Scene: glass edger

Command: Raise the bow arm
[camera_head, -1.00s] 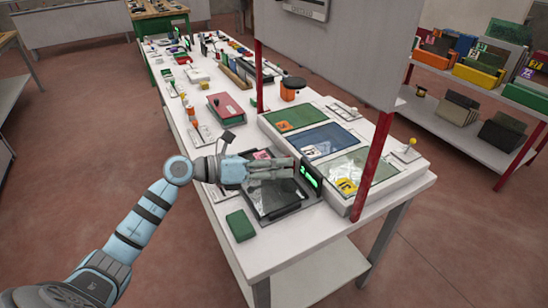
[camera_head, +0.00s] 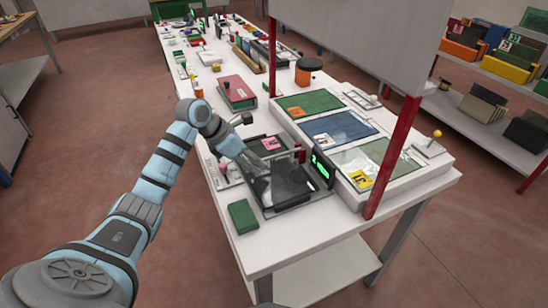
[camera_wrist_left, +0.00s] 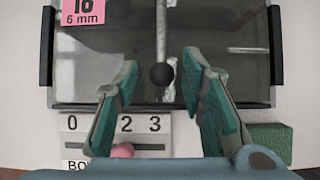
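The bow arm is a thin grey rod (camera_head: 283,154) over a black tray (camera_head: 292,205), by a red post. In the left wrist view the rod (camera_wrist_left: 161,35) ends in a black ball knob (camera_wrist_left: 161,76). My left gripper (camera_head: 264,178) points down over the tray. In the left wrist view its green-padded fingers (camera_wrist_left: 160,72) are open, one on each side of the knob, with gaps visible. I cannot tell whether the knob lies at fingertip depth. My right gripper is out of view.
A display with green digits (camera_head: 320,168) stands at the tray's right. A green block (camera_head: 242,216) lies near the table's front edge. A numbered scale with a pink knob (camera_wrist_left: 122,150) is just below the tray. A red upright post (camera_head: 392,158) stands farther right.

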